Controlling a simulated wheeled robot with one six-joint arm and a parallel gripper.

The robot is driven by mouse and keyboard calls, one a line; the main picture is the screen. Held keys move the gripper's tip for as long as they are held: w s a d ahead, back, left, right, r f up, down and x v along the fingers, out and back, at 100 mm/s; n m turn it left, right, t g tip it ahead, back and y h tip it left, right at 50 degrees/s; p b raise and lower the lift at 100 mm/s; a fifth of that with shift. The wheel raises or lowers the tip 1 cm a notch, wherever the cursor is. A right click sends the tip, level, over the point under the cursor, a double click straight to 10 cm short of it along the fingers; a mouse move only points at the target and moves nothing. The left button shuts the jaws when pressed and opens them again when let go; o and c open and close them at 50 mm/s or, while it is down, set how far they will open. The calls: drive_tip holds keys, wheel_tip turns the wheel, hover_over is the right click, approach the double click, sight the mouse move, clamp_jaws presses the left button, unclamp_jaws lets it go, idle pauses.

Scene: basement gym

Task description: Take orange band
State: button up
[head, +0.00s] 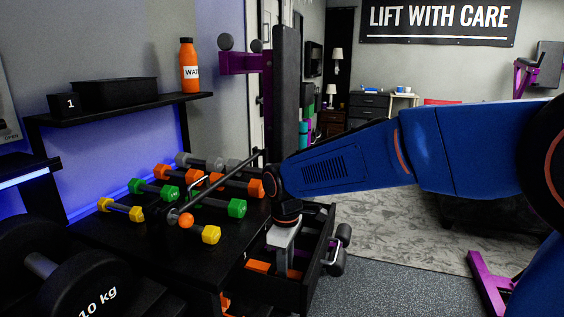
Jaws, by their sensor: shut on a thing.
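My gripper (282,268) points down into an open black drawer (311,262) at the lower middle of the head view. It is shut on an orange band (258,267) lying low in the drawer. Orange shows on both sides of the fingers. The fingertips and the middle of the band are partly hidden by the gripper and the drawer's wall, so the exact grip is hard to see.
Several coloured dumbbells (237,208) lie on the black rack top left of the drawer. A metal bar (213,181) rises close to my wrist. A shelf (130,106) above holds an orange bottle (189,66) and a black bin (115,94). Open floor (400,280) lies right.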

drive_tip(key=shift+r, duration=6.45)
clamp_jaws()
drive_tip(key=shift+r, duration=0.25)
